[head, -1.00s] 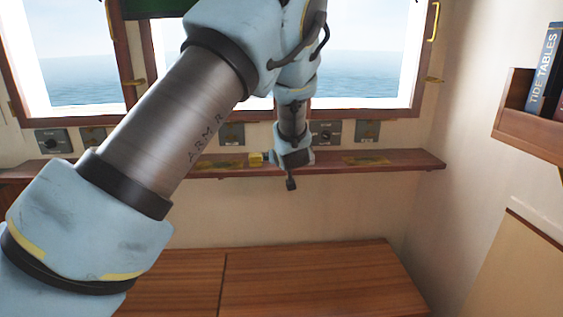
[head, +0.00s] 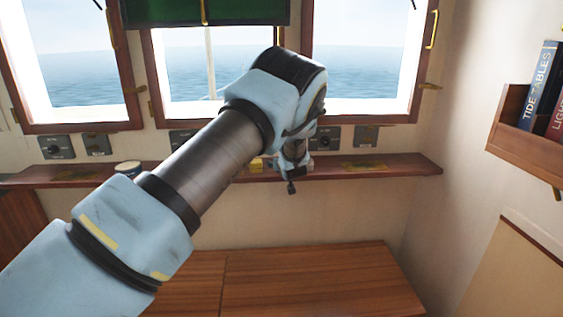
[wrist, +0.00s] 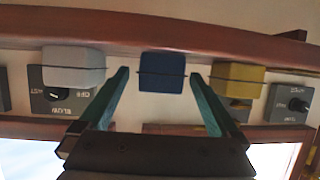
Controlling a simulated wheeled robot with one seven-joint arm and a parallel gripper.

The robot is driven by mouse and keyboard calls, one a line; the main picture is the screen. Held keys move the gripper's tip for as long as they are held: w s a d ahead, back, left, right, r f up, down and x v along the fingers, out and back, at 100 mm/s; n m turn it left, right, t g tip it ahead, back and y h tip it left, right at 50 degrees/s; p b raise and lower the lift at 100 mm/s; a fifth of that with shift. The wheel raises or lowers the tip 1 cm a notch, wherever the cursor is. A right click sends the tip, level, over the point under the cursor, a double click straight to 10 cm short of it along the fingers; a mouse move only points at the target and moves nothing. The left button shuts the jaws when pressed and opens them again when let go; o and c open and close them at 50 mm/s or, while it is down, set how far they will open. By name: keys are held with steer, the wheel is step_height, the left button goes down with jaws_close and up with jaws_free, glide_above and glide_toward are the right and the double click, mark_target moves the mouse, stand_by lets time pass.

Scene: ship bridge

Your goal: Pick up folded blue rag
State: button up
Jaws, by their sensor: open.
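The folded blue rag (wrist: 162,71) is a small dark blue block on the wooden ledge, with a thin dark line running across its front. In the wrist view, which is upside down, it shows between my gripper's two green fingers. My gripper (wrist: 157,78) is open and empty, with one fingertip to each side of the rag in the picture. I cannot tell whether the tips have reached it. In the head view my gripper (head: 291,187) is small at the ledge under the window, and I cannot make out the blue rag there.
A pale grey folded block (wrist: 73,67) and a yellow one (wrist: 240,80) flank the blue rag closely. The yellow one also shows in the head view (head: 256,166). Switch panels (head: 57,147) line the wall above the ledge (head: 390,166). A wooden cabinet top (head: 320,280) lies below.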

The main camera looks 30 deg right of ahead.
steer(key=shift+w+d+f, duration=0.1)
steer(key=shift+w+f, duration=0.05)
steer(key=shift+w, duration=0.15)
steer(key=c, duration=1.4)
steer(key=shift+c, duration=0.2)
